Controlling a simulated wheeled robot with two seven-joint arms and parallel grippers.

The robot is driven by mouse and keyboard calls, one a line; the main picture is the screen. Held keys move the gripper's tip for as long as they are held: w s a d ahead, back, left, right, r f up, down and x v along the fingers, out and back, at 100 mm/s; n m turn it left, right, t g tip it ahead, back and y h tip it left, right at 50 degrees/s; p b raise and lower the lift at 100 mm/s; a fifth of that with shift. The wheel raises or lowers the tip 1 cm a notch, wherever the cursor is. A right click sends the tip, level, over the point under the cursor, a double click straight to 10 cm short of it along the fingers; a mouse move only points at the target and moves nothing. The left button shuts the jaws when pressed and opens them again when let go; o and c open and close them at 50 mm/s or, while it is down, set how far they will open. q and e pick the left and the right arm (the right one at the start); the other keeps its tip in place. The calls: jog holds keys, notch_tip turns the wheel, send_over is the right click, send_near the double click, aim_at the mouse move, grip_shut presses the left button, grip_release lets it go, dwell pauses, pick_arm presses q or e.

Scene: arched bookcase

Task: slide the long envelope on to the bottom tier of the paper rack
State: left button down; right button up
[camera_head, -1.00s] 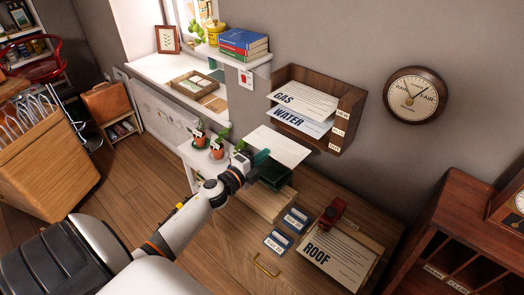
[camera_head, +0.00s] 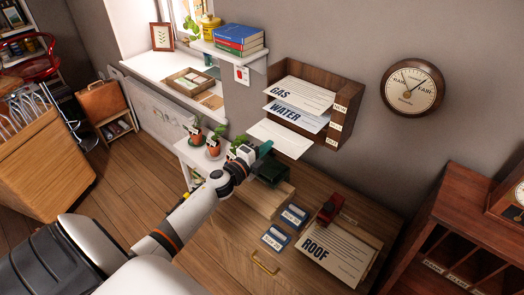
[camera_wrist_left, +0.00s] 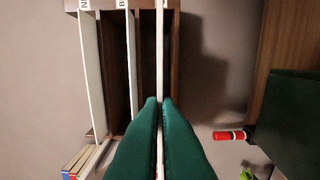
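The long white envelope (camera_head: 281,139) is held by one end in my left gripper (camera_head: 262,152), whose green fingers are shut on it. In the left wrist view the envelope (camera_wrist_left: 159,50) shows edge-on between the fingers (camera_wrist_left: 159,105). The wooden paper rack (camera_head: 346,92) hangs on the wall. The GAS sheet (camera_head: 305,96) lies on its upper tier and the WATER sheet (camera_head: 300,117) on its middle one. The envelope's far end is at the bottom tier, below WATER, beside the bottom board (camera_wrist_left: 174,50). How deep it reaches is hidden. My right gripper is out of view.
A dark green box (camera_head: 268,173) is below the gripper, near potted plants (camera_head: 213,146). A ROOF sheet (camera_head: 334,250), a red object (camera_head: 330,208) and blue-white cards (camera_head: 276,238) lie on the cabinet. A shelf with books (camera_head: 240,36) is left of the rack.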

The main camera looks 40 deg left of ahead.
aim_at(287, 133)
pick_arm(q)
jog(key=shift+w+f+b, duration=0.2)
jog(key=shift+w+b, duration=0.1)
jog(key=shift+w, duration=0.55)
jog(key=shift+w+f+b, duration=0.4)
jog(key=shift+f+b, duration=0.2)
jog(key=shift+b, duration=0.05)
jog(key=shift+d, duration=0.1)
jog(key=shift+w, duration=0.3)
jog(key=shift+w+f, duration=0.1)
jog(key=shift+w, duration=0.25)
jog(key=shift+w+d+b, duration=0.1)
jog(key=shift+w+b, duration=0.35)
jog(key=shift+w, duration=0.4)
jog(key=shift+w+d+b, duration=0.15)
jog(key=shift+w+b, duration=0.45)
jog(key=shift+w, duration=0.9)
jog(key=shift+w+d+b, duration=0.1)
jog(key=shift+w+b, duration=0.5)
jog(key=shift+w, duration=0.9)
jog(key=c, duration=1.6)
grip_release()
